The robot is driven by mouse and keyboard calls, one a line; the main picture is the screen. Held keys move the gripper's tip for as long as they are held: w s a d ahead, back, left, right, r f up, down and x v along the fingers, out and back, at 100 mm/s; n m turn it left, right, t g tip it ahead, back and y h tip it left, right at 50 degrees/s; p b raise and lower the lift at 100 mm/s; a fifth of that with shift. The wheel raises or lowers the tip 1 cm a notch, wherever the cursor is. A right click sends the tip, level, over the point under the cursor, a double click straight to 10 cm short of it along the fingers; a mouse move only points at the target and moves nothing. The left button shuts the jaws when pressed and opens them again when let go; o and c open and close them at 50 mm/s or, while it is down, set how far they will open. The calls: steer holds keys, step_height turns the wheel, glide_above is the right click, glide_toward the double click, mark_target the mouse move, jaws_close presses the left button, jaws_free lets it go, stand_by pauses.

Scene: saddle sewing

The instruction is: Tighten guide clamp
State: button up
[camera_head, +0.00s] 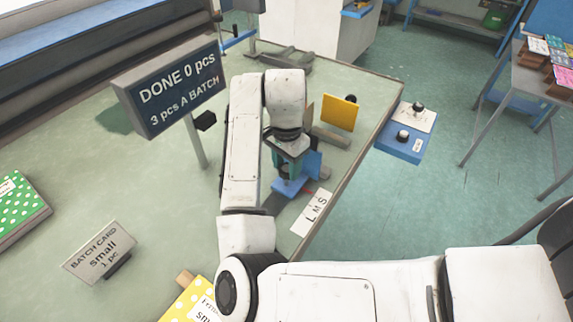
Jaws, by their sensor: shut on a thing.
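My white arm reaches over the green table, and my gripper (288,165) points down at the blue guide (313,162) near the table's right edge. The gripper is shut on the guide's clamp, which is mostly hidden under the wrist and the jaws. A blue foot of the guide (288,188) shows below the jaws. A white size card marked L M S (312,212) lies just in front, with a small red mark beside the guide.
A yellow plate (341,112) stands behind the guide. A sign reading DONE 0 pcs (172,85) stands left of my arm. A batch card reading small, 1 pc (100,252) and dotted green (20,208) and yellow packs lie left and front. A blue switch box (402,150) sits beyond the right edge.

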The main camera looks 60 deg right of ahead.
mark_target(287, 169)
steer(key=shift+m, duration=0.3)
steer(key=o, duration=1.1)
steer(key=shift+c, duration=0.2)
step_height(287, 169, up, 11)
steer(key=shift+p, duration=0.35)
steer(key=shift+f, duration=0.15)
